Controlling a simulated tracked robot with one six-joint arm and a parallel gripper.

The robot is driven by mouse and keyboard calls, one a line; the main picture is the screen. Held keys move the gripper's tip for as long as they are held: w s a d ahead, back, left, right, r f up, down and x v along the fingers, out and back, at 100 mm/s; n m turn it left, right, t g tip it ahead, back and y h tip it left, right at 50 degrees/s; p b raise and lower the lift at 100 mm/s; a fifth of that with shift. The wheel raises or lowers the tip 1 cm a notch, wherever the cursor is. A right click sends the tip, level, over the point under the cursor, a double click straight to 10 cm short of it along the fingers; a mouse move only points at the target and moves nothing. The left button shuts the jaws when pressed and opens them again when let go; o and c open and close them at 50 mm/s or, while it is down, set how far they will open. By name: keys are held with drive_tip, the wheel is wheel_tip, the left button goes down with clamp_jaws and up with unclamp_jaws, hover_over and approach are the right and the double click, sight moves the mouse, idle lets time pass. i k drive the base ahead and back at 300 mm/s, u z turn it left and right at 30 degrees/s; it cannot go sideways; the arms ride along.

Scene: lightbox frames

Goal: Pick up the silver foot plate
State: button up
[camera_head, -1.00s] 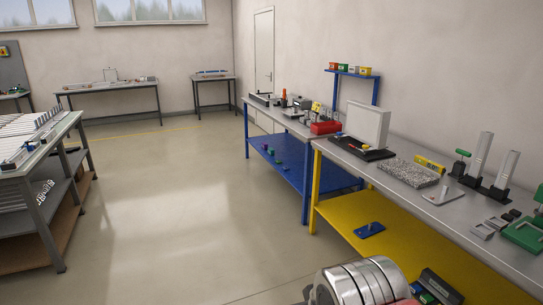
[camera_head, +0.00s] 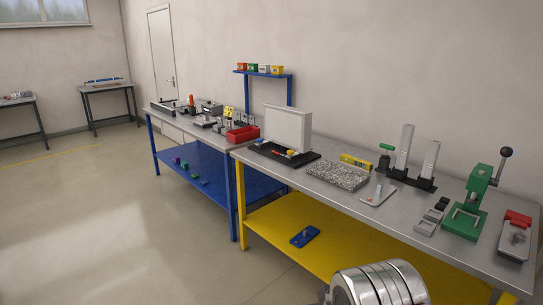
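A thin silver plate (camera_head: 377,197) with a small upright peg lies flat on the grey top of the yellow-framed bench. It looks like the silver foot plate, though it is small in view and I cannot be certain. It sits just right of a speckled grey slab (camera_head: 338,176) and in front of two tall upright silver pieces on dark feet (camera_head: 403,150). Nothing covers it. My gripper is not in view; only a shiny round part of my own arm shows at the bottom edge, well in front of the bench.
Right of the plate stand grey blocks (camera_head: 430,217), a green lever press (camera_head: 470,205) and a grey piece with a red top (camera_head: 515,236). A white-lidded case (camera_head: 287,130) stands left. A blue plate (camera_head: 305,236) lies on the yellow shelf. Floor at left is clear.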

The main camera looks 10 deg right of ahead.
sight(380, 192)
drive_tip(key=z, duration=0.4)
drive_tip(key=i, duration=0.5)
drive_tip(key=z, duration=0.7)
drive_tip(key=i, duration=0.8)
drive_tip(key=z, duration=0.35)
